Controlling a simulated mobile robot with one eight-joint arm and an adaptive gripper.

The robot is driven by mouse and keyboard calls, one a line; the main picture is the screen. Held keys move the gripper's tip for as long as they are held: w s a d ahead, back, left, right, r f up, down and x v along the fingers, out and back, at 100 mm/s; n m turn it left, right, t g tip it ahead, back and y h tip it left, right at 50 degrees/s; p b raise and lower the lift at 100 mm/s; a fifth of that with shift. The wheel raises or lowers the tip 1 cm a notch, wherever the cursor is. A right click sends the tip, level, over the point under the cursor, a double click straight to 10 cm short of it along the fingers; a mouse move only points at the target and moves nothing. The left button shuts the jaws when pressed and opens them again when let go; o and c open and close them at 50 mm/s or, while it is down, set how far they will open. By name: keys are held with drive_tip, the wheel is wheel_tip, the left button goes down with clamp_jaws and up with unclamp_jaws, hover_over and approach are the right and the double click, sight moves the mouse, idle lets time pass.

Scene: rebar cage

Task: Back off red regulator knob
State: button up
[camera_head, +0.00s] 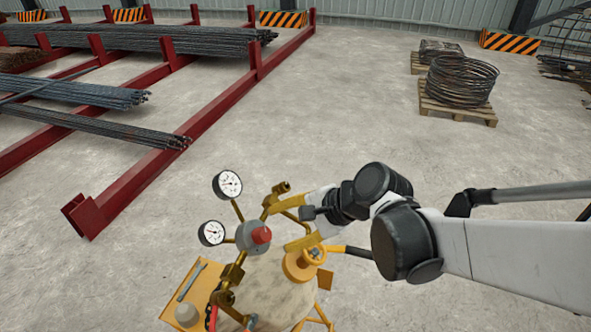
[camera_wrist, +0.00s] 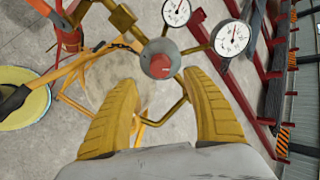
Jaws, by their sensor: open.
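The red regulator knob (camera_head: 261,235) sticks out of a round grey regulator body (camera_head: 247,240) on brass fittings. In the wrist view the red knob (camera_wrist: 160,64) lies ahead of my gripper, between the lines of its two yellow fingers. My gripper (camera_head: 288,226) is just right of the knob in the head view. In the wrist view my gripper (camera_wrist: 161,80) is open, its fingers wide apart with nothing between them. The fingertips appear short of the knob; I cannot tell the exact gap.
Two white-faced gauges (camera_head: 227,184) (camera_head: 211,233) stand close left of the regulator. A yellow handwheel (camera_head: 303,265) sits right below my gripper. A yellow tray (camera_head: 183,297) holds a wrench. A red rebar rack (camera_head: 150,165) is behind; open concrete floor lies beyond.

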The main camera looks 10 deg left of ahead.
sight(266, 234)
drive_tip(key=x, duration=0.8)
drive_tip(key=shift+w, duration=0.15)
drive_tip(key=c, duration=1.2)
